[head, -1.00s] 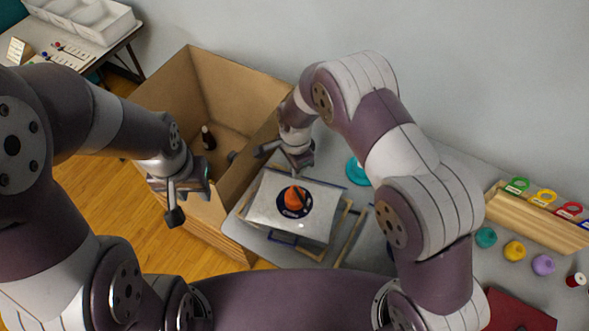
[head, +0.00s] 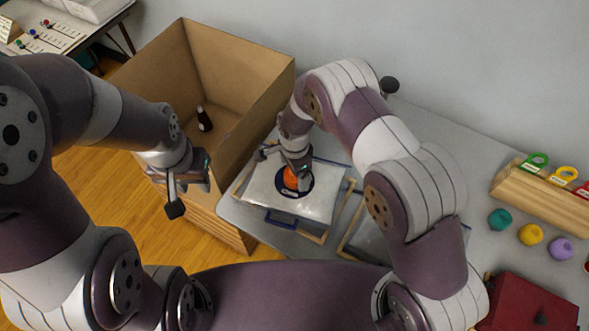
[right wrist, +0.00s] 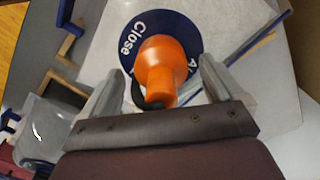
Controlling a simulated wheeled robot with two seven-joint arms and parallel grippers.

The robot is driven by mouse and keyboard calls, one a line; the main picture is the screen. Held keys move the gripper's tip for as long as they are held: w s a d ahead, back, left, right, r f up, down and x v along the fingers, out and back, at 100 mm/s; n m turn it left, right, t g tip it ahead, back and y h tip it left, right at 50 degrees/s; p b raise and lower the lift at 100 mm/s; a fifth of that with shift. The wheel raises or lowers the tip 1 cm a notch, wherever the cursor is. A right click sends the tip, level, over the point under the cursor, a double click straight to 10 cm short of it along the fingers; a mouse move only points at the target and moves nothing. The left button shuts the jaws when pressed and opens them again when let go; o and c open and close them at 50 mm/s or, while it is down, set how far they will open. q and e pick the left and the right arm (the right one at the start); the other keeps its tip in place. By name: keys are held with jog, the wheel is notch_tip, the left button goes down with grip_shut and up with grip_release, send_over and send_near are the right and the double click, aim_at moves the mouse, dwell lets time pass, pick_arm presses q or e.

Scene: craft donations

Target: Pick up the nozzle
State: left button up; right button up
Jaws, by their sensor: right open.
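The orange nozzle (head: 291,178) stands on a dark blue round label with white lettering, on a pale sheet on the table. In the right wrist view the nozzle (right wrist: 160,65) shows large, between the two fingers of my right gripper (right wrist: 160,88). That gripper is open, with a finger on each side of the nozzle; I cannot tell whether either touches it. In the head view my right gripper (head: 288,163) partly covers the nozzle. My left gripper (head: 190,190) looks open and empty, in front of the cardboard box, well left of the nozzle.
A tall open cardboard box (head: 250,75) stands left of the table, with a dark bottle (head: 204,118) inside. Wooden frames lie near the sheet. At the right are a wooden rack (head: 545,205), several coloured balls and a red box (head: 530,305).

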jog(key=shift+w+f, duration=0.1)
jog(key=shift+f, duration=0.75)
jog(key=c, duration=1.2)
jog(key=shift+r, duration=0.1)
